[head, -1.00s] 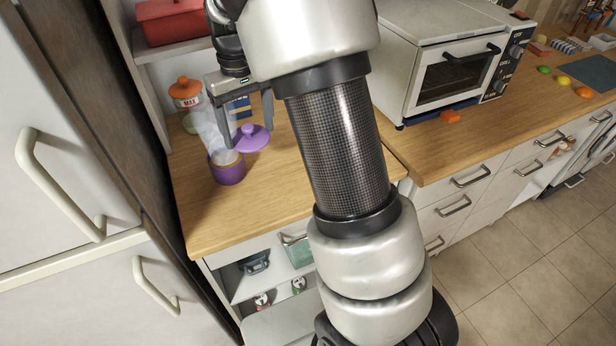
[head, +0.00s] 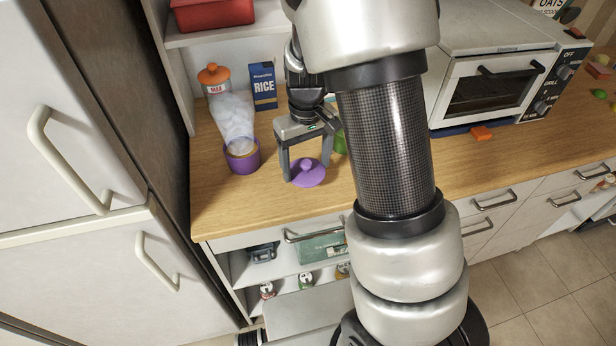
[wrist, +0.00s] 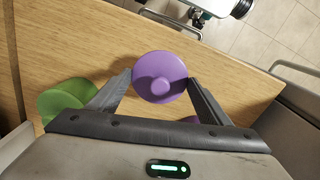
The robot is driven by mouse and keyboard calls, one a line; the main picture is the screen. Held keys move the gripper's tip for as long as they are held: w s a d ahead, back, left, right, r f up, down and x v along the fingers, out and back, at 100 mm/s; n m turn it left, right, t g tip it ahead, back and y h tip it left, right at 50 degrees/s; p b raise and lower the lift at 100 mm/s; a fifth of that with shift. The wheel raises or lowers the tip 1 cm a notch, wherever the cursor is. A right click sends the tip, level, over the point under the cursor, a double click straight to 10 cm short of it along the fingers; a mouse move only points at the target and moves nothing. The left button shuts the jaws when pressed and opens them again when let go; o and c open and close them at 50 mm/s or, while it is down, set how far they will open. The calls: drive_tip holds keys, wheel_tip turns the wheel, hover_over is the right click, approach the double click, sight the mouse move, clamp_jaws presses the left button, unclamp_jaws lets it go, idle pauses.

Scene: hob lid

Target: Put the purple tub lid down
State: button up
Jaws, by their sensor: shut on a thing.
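The purple tub lid (head: 310,178) is a round disc with a knob on top, roughly level with the knob up. My gripper (head: 306,168) points down and is shut on the lid, a finger on each side. The wrist view shows the lid (wrist: 160,66) between my fingertips (wrist: 161,82). The lid is at the wooden counter, to the right of the purple tub (head: 243,162) and apart from it; I cannot tell if its underside touches the wood. The tub stands open with pale steam rising from it.
An orange-lidded jar (head: 213,78) and a blue rice box (head: 262,86) stand behind. A green object (wrist: 64,98) is near my gripper. The toaster oven (head: 494,85) is to the right. Bare counter (head: 222,212) lies in front; its front edge is close.

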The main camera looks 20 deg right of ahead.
drive_tip(key=shift+f, duration=2.35)
drive_tip(key=shift+f+b, duration=0.2)
drive_tip(key=shift+b, duration=0.1)
drive_tip(key=o, duration=1)
wheel_tip(320, 180, up, 12)
drive_tip(key=shift+r+p, duration=0.25)
drive_tip(key=shift+p, duration=0.35)
wheel_tip(320, 180, up, 10)
drive_tip(key=f+m+t, duration=0.1)
drive_tip(key=t, duration=0.1)
hover_over(307, 172)
drive_tip(key=s, duration=0.5)
drive_tip(key=s+r+t, duration=0.1)
drive_tip(key=s+r, duration=0.1)
drive_tip(key=s, duration=0.2)
drive_tip(key=s+r+m+t, duration=0.1)
drive_tip(key=s+r, duration=0.1)
drive_tip(key=s, duration=0.2)
drive_tip(key=s+r+t, duration=0.1)
drive_tip(key=s+r, duration=0.2)
drive_tip(key=s, duration=0.1)
drive_tip(key=shift+s+m+t, duration=0.3)
drive_tip(key=shift+s, duration=0.05)
